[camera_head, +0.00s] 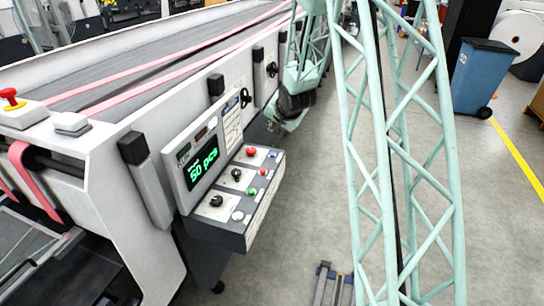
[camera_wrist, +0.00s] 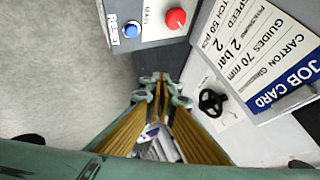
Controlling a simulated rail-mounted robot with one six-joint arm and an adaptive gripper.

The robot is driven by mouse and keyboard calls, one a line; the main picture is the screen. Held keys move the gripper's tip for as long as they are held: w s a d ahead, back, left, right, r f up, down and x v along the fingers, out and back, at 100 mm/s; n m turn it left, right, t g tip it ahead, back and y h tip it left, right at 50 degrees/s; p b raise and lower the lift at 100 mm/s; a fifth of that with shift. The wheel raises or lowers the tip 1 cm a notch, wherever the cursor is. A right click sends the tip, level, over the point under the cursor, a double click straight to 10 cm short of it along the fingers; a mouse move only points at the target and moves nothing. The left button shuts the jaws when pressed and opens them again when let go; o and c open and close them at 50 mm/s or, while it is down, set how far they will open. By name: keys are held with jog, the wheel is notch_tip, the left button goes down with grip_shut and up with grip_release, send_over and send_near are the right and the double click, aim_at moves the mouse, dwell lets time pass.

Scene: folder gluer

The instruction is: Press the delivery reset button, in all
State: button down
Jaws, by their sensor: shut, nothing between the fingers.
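The control box (camera_head: 262,207) has a sloped panel of buttons and knobs on the side of the machine. In the wrist view a blue button (camera_wrist: 132,29) with a RESET label stands near the top, left of a red MAIN knob (camera_wrist: 176,18). The blue button also shows, very small, at the panel's far right in the head view (camera_head: 273,155). My gripper (camera_wrist: 161,82) is shut and empty, its tips below the blue button in the picture and apart from it. In the head view the fingers cannot be made out clearly.
A display (camera_head: 203,161) reading 50 pcs rises behind the panel. A job card (camera_wrist: 262,50) and a black handwheel (camera_wrist: 212,101) are on the machine side, right of my fingers. A red mushroom button (camera_head: 11,97) and a blue bin (camera_head: 484,77) stand farther off. Grey floor is open beside the machine.

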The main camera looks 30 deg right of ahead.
aim_at(273, 154)
jog(key=shift+d+f, duration=0.1)
jog(key=shift+f, duration=0.4)
jog(key=shift+f, duration=0.15)
jog(key=shift+f+b, duration=2.7)
jog(key=shift+f, duration=1.55)
jog(key=shift+f+b, duration=0.9)
jog(key=shift+f, duration=0.1)
jog(key=shift+r, duration=0.1)
dwell(0.4)
jog(key=shift+r+p, duration=0.45)
jog(key=shift+r, duration=0.45)
jog(key=shift+r+p, duration=1.45)
jog(key=shift+r, duration=1.05)
